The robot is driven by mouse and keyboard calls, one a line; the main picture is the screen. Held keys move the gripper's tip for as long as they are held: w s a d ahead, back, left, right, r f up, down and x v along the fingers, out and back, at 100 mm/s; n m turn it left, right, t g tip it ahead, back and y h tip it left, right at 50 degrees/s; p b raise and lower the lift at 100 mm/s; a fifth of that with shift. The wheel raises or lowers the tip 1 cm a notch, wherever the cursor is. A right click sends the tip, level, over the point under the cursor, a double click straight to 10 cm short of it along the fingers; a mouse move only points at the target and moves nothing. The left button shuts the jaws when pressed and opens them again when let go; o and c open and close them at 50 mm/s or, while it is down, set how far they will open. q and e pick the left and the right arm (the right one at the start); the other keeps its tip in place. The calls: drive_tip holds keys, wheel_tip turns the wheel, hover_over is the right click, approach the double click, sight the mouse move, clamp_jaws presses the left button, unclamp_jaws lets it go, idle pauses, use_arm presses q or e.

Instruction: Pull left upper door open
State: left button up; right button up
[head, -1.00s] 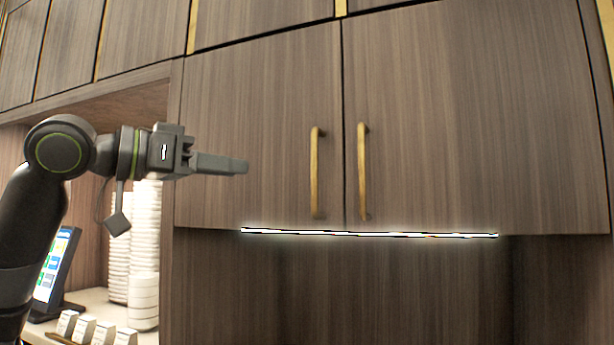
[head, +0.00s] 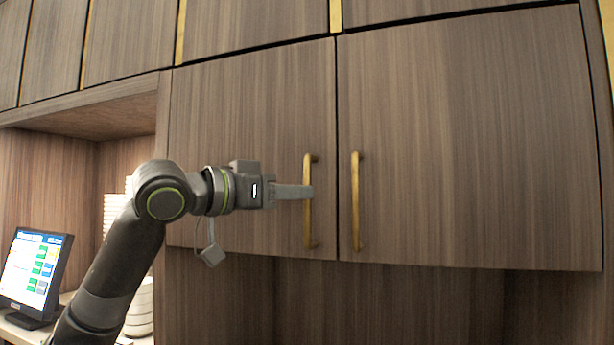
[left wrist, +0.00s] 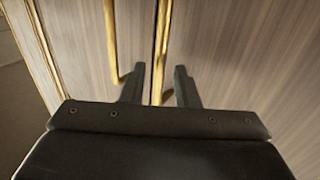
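The left upper door (head: 240,130) is a brown wood-grain panel and looks closed. Its upright gold handle (head: 308,215) is near its right edge. My left gripper (head: 305,192) points right, its fingertips at the handle's mid-height and overlapping it. In the left wrist view the two fingers (left wrist: 159,86) are spread apart, with a gold handle bar (left wrist: 163,40) between them and visible gaps at the sides. A second gold bar (left wrist: 111,40) lies left of the fingers there. My right gripper is not in view.
The right upper door (head: 470,140) looks closed, with its own gold handle (head: 356,205) close to the left one. More cabinet doors run above. At left, an open niche holds a screen (head: 35,270) and stacked white dishes (head: 140,308).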

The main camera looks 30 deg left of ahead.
sight(307, 238)
use_arm(q)
drive_tip(key=shift+p+x, duration=0.7)
drive_tip(key=shift+x, duration=1)
clamp_jaws()
